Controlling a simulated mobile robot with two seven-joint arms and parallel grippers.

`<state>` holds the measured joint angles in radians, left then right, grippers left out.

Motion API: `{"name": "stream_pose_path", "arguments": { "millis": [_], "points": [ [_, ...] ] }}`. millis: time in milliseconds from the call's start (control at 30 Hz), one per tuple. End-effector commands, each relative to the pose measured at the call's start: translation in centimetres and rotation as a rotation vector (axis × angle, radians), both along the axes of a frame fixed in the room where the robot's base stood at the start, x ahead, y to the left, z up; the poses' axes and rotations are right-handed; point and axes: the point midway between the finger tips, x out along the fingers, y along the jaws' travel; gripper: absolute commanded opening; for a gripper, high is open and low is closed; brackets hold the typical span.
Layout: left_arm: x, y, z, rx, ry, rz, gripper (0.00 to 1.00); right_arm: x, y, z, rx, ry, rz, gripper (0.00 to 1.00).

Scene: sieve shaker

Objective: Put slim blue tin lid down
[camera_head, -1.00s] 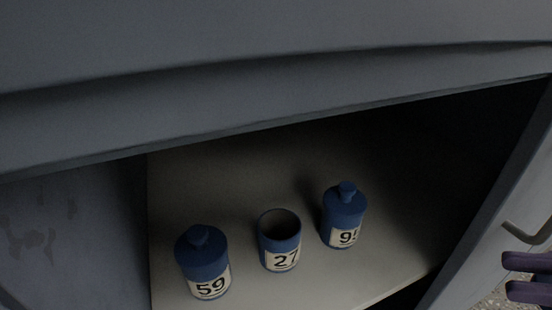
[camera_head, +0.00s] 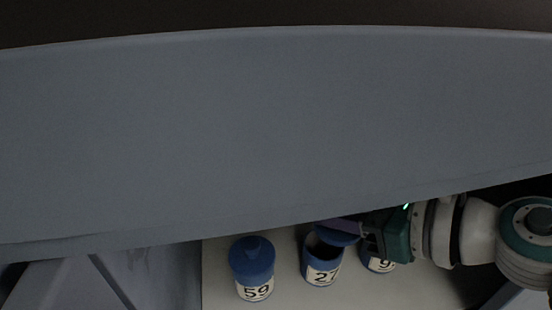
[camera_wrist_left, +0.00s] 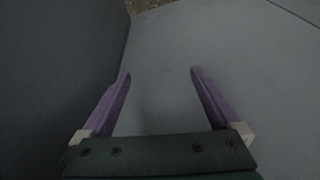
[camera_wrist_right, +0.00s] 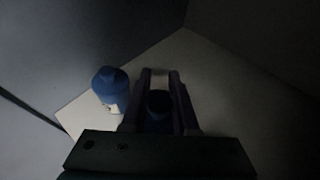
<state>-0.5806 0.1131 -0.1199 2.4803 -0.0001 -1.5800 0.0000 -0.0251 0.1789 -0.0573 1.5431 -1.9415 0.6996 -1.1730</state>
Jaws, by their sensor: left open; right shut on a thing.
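The open tin 27 (camera_head: 323,272) stands upright on the pale shelf, its dark mouth partly showing. My right gripper (camera_head: 340,226) reaches in from the right and is shut on the blue lid (camera_head: 337,239). The lid is at the right part of tin 27's mouth; I cannot tell whether it touches the rim. In the right wrist view, a dark blue piece (camera_wrist_right: 158,104) shows between the close-set fingers. My left gripper (camera_wrist_left: 160,75) is open and empty, facing a plain grey surface.
Lidded tin 59 (camera_head: 252,267) stands left of tin 27. Tin 95 (camera_head: 379,266) stands right of it, largely hidden by my right gripper. A broad grey panel (camera_head: 270,135) overhangs the pale shelf (camera_head: 217,285). A lidded blue tin (camera_wrist_right: 110,88) shows in the right wrist view.

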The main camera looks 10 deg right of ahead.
Motion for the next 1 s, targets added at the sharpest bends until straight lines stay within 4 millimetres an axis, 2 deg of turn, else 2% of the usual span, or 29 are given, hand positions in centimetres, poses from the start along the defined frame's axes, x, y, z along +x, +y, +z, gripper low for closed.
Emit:
{"name": "stream_pose_path", "arguments": {
  "millis": [200, 400, 467, 733, 1000],
  "points": [
    [0.0, 0.1, -0.3, 0.006, 0.000, -0.004, 0.96, 1.3, 1.1, 0.0, 0.002, 0.000, 0.001, 0.00],
    [0.0, 0.3, -3.9, 0.009, 0.000, -0.006, 0.96, 1.3, 1.1, -3.5, 0.002, 0.001, 0.000, 0.00],
    [0.0, 0.3, -4.4, 0.011, 0.000, -0.007, 0.96, 1.3, 1.1, -3.9, 0.001, 0.000, 0.000, 0.00],
    [0.0, 0.3, -4.0, 0.010, 0.002, -0.007, 0.96, 1.2, 1.0, -3.5, 0.000, 0.000, 0.000, 0.00],
    [0.0, 0.2, -4.7, 0.009, 0.000, -0.006, 0.96, 1.2, 1.1, -4.4, -0.001, 0.000, 0.001, 0.00]
  ]
}}
